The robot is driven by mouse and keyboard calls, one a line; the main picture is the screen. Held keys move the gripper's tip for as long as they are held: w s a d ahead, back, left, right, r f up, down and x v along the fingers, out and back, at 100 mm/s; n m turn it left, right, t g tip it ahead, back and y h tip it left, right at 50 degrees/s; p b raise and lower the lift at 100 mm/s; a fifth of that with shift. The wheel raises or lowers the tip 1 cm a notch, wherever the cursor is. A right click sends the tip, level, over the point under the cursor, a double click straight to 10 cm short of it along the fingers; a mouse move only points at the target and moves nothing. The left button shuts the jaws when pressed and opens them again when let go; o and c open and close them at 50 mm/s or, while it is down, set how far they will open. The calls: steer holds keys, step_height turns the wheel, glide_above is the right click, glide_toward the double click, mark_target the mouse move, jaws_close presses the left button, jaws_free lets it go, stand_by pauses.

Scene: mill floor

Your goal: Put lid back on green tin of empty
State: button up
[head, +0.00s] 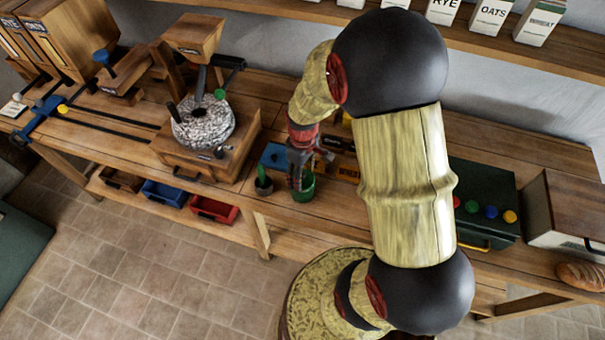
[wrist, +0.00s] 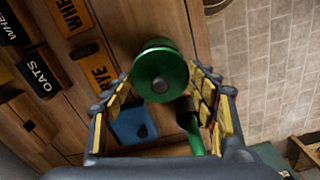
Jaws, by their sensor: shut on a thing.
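My gripper (head: 300,172) points down over the bench near its front edge. In the wrist view my gripper (wrist: 160,88) has its yellow-padded fingers on both sides of a round green lid (wrist: 147,84) with a grey knob facing the camera, and is shut on it. More green, which looks like the green tin (wrist: 158,45), shows beyond the lid. In the head view the green tin (head: 303,191) is just below the fingers, partly hidden. Whether the lid touches the tin or sits level on it I cannot tell.
A dark cup with a green handle (head: 263,184) stands close left of the tin. A blue square (head: 273,157) lies behind. A stone mill (head: 203,123) stands left; a dark green box (head: 485,190) stands right.

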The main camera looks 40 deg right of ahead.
stand_by(0.4)
steer(key=o, duration=1.1)
steer(key=shift+o, duration=0.8)
steer(key=o, duration=0.3)
steer(key=shift+r+p, duration=2.65)
steer(key=shift+r, duration=0.85)
steer(key=shift+c, duration=0.5)
